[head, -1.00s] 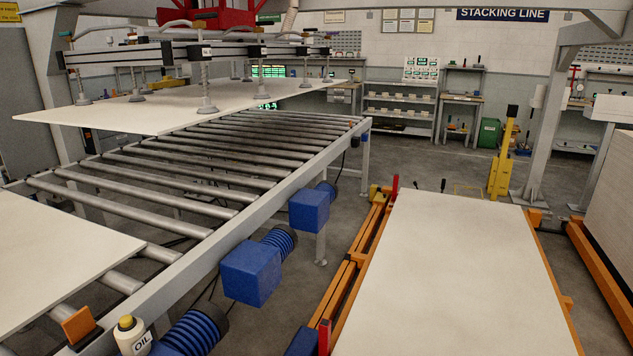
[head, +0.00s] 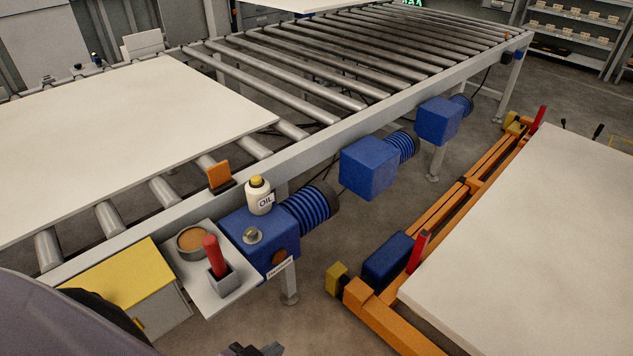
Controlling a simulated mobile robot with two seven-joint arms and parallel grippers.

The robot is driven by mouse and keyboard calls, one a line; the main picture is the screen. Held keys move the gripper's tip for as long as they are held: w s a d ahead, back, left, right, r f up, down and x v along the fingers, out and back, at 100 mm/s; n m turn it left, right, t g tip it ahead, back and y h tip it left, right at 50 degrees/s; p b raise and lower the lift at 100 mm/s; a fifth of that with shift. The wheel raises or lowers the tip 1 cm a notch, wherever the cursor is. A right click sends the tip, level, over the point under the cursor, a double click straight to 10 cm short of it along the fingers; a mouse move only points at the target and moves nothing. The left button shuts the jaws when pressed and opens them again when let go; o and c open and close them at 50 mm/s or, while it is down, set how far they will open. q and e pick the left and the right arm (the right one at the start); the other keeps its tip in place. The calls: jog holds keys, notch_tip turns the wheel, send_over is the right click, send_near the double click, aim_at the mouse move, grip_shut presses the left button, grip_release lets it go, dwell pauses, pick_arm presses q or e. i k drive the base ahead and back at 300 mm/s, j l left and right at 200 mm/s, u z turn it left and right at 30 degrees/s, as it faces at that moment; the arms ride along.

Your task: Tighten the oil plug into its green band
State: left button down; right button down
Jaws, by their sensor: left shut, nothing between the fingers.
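A small grey metal plug (head: 252,235) sits on top of the nearest blue gear housing (head: 236,224), beside the white oil bottle (head: 259,198) with its yellow cap. It looks like the oil plug; I cannot make out a green band or how deep the plug sits. A brown round spot (head: 279,258) is on the housing's front face. My left gripper (head: 256,350) just shows at the bottom edge, shut and empty, below and apart from the housing. Most of it is cut off by the frame. My right gripper is not in view.
A grey shelf (head: 212,304) beside the housing carries a round dish (head: 193,242) and a red-handled tool (head: 213,257) in a holder. A yellow-topped cabinet (head: 115,275) stands left of it. The roller conveyor (head: 340,118) runs behind. Floor is clear toward the orange lift (head: 385,325).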

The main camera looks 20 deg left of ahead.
aim_at(251, 232)
jog(key=u, duration=1.2)
